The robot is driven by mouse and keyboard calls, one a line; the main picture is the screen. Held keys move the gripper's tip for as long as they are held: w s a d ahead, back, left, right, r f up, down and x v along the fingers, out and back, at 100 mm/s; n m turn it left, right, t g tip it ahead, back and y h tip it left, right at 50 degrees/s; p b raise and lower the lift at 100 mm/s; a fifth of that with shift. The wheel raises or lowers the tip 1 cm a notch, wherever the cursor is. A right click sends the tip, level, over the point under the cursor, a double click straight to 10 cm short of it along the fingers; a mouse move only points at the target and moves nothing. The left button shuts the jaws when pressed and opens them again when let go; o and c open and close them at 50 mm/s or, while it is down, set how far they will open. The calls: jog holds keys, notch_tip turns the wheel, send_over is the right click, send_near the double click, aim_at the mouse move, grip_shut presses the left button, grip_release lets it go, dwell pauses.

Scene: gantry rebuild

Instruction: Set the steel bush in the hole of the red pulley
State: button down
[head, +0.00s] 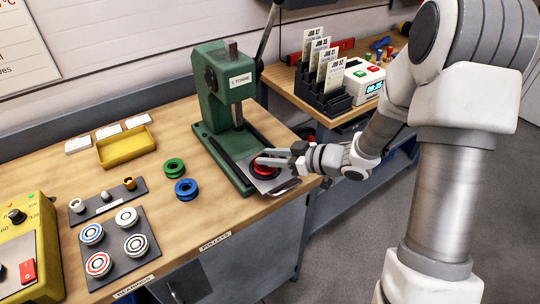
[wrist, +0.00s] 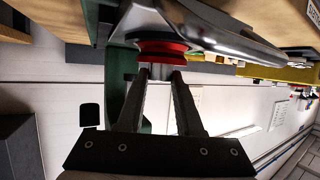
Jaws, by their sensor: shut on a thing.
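The red pulley (head: 262,172) lies on the metal plate at the foot of the green press (head: 222,90). In the wrist view the red pulley (wrist: 162,50) is at the fingertips (wrist: 161,72), against a shiny metal surface. Whether its hole is empty is hard to see. A small silvery piece (head: 105,196) stands in the middle of a dark rack at the left, between a pale ring (head: 76,205) and a brass-coloured bush (head: 129,183).
A green pulley (head: 174,168) and a blue pulley (head: 186,189) lie left of the press. A dark board (head: 117,268) holds several bearings. A yellow tray (head: 126,147) is behind, and a yellow control box (head: 25,240) at far left. The press ram and lever rise above the plate.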

jog(key=shift+c, duration=2.4)
grip_release()
jog(key=p+v, duration=0.2)
jog(key=v, duration=1.5)
jog(key=shift+d, duration=0.25)
